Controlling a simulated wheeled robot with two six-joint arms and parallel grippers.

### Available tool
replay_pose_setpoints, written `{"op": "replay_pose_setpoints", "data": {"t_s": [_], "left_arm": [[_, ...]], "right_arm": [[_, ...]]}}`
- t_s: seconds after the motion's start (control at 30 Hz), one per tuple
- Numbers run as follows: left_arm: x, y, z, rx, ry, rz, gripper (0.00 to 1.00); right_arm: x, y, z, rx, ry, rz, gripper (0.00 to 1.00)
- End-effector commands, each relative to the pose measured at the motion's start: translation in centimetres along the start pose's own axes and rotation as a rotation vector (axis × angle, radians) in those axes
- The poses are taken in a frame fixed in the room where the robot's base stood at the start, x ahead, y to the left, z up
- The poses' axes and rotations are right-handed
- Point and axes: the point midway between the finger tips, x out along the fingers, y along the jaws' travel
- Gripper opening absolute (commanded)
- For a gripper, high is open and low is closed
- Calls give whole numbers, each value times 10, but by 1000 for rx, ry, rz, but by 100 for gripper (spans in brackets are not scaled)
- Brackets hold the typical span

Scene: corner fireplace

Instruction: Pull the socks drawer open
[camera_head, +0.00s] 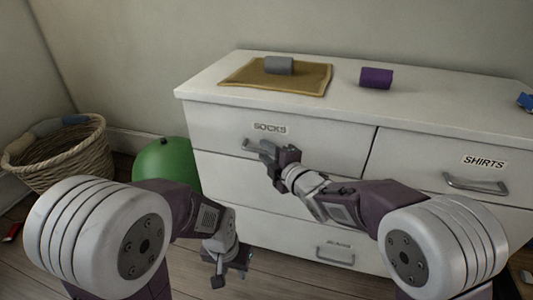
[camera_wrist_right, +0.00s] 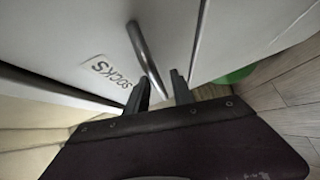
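The socks drawer (camera_head: 310,143) is the upper left drawer of a white dresser, with a "SOCKS" label, and its front looks flush with the dresser. Its metal bar handle (camera_head: 250,146) is partly hidden by my right gripper (camera_head: 268,154). In the right wrist view the handle (camera_wrist_right: 143,52) runs down between the two parted fingers of my right gripper (camera_wrist_right: 160,92). The fingers look open around the bar; I cannot tell whether either touches it. My left gripper (camera_head: 230,272) hangs low in front of the dresser, empty, with its fingers apart.
A grey roll (camera_head: 279,65) on a tan mat (camera_head: 240,76) and a purple roll (camera_head: 376,78) lie on the dresser top. A green ball (camera_head: 163,160) and a wicker basket (camera_head: 75,160) stand left of the dresser. The shirts drawer (camera_head: 440,160) is at right.

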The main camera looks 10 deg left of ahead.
Motion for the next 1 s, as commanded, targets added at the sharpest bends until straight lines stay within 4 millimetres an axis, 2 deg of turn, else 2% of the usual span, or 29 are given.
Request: {"op": "replay_pose_setpoints", "data": {"t_s": [0.03, 0.07, 0.1, 1.0], "left_arm": [[0, 0, 0, 0, 0, 0, 36], [0, 0, 0, 0, 0, 0, 36], [0, 0, 0, 0, 0, 0, 36], [0, 0, 0, 0, 0, 0, 36]], "right_arm": [[0, 0, 0, 0, 0, 0, 12], [0, 0, 0, 0, 0, 0, 4], [0, 0, 0, 0, 0, 0, 0], [0, 0, 0, 0, 0, -1, 0]]}}
